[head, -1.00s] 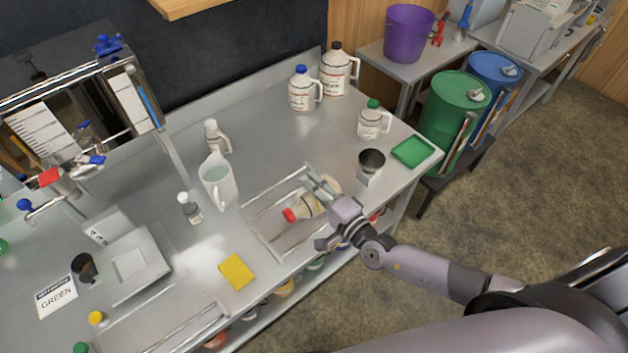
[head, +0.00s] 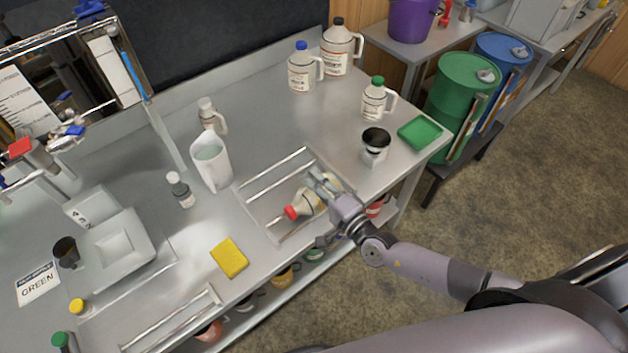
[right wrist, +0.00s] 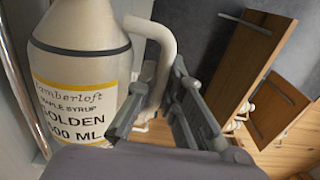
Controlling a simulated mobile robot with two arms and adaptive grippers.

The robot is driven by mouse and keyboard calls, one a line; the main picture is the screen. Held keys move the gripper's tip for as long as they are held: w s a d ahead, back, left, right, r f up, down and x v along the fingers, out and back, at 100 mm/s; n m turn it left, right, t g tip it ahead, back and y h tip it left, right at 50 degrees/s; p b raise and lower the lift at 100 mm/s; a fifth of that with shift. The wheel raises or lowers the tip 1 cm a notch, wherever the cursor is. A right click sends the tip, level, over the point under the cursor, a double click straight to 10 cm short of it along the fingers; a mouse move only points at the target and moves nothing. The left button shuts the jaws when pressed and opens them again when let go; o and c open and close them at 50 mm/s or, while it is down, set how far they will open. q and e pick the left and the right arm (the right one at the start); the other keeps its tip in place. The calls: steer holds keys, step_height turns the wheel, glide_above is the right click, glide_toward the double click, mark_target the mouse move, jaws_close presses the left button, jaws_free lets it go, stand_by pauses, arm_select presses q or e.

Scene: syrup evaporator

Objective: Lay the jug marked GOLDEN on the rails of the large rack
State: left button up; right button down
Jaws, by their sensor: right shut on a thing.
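The jug marked GOLDEN (head: 304,204) is white with a red cap and a yellow-banded label. It lies on its side over the rack (head: 270,170) in the middle of the bench, cap toward the lower left. Whether it touches the rails I cannot tell. My right gripper (head: 319,182) is shut on the jug and hides its base end. In the right wrist view the jug (right wrist: 82,75) fills the left side, and its handle (right wrist: 158,50) runs beside the fingers (right wrist: 157,92). My left gripper is not in view.
Another railed rack (head: 190,325) is at lower left. Several jugs stand behind.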

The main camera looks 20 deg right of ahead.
steer(key=shift+r, duration=0.1)
steer(key=c, duration=1.6)
jaws_free()
steer(key=shift+c, duration=0.2)
steer(key=shift+f, duration=0.2)
steer(key=shift+c, duration=1.2)
steer(key=shift+s, duration=0.15)
steer(key=v, duration=0.7)
steer(key=shift+s+d+p, duration=0.2)
steer(key=shift+s+p, duration=0.15)
steer(key=shift+p, duration=0.1)
